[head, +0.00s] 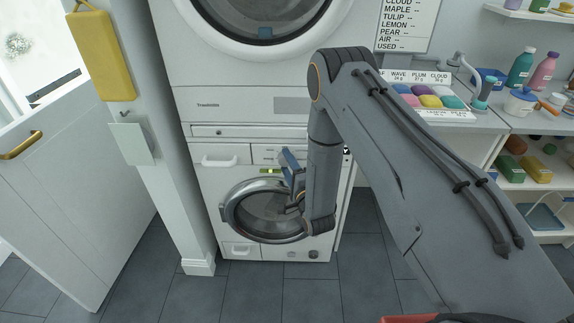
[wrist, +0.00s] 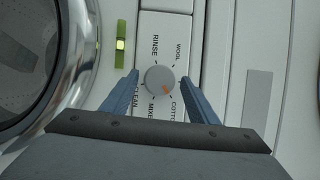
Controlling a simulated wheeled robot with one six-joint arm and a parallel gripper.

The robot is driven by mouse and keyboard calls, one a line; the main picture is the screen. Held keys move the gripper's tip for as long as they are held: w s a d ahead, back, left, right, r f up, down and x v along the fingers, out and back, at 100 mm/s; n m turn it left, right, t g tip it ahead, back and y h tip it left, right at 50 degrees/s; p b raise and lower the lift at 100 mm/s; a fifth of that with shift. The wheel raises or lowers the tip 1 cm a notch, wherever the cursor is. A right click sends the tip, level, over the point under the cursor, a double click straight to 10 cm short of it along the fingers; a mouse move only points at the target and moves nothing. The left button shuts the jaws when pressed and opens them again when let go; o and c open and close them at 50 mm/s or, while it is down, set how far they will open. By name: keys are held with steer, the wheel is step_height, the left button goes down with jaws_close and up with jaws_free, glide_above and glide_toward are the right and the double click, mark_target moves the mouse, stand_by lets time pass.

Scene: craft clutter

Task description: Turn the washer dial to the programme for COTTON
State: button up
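The washer dial (wrist: 159,80) is a round grey knob on a white panel in the wrist view. Its orange mark sits at the lower right and points toward the partly covered COTTON label (wrist: 176,109). RINSE, WOOL, MIX and CLEAN labels also ring the dial; some are partly hidden. My gripper (wrist: 160,76) is open, with one blue finger on each side of the dial and a visible gap on both sides. In the head view my gripper (head: 290,162) is in front of the lower washer (head: 210,180); the dial cannot be made out there.
The round door (head: 228,212) and a lit green display (wrist: 120,45) lie left of the dial in the wrist view. Another machine (head: 240,75) is stacked above. A counter with coloured blocks (head: 430,101) and shelves stand at the right. Floor in front is clear.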

steer(key=b+v, duration=0.1)
steer(key=v, duration=0.6)
steer(key=shift+s+d+b, duration=0.2)
steer(key=shift+s+b, duration=0.15)
stand_by(0.4)
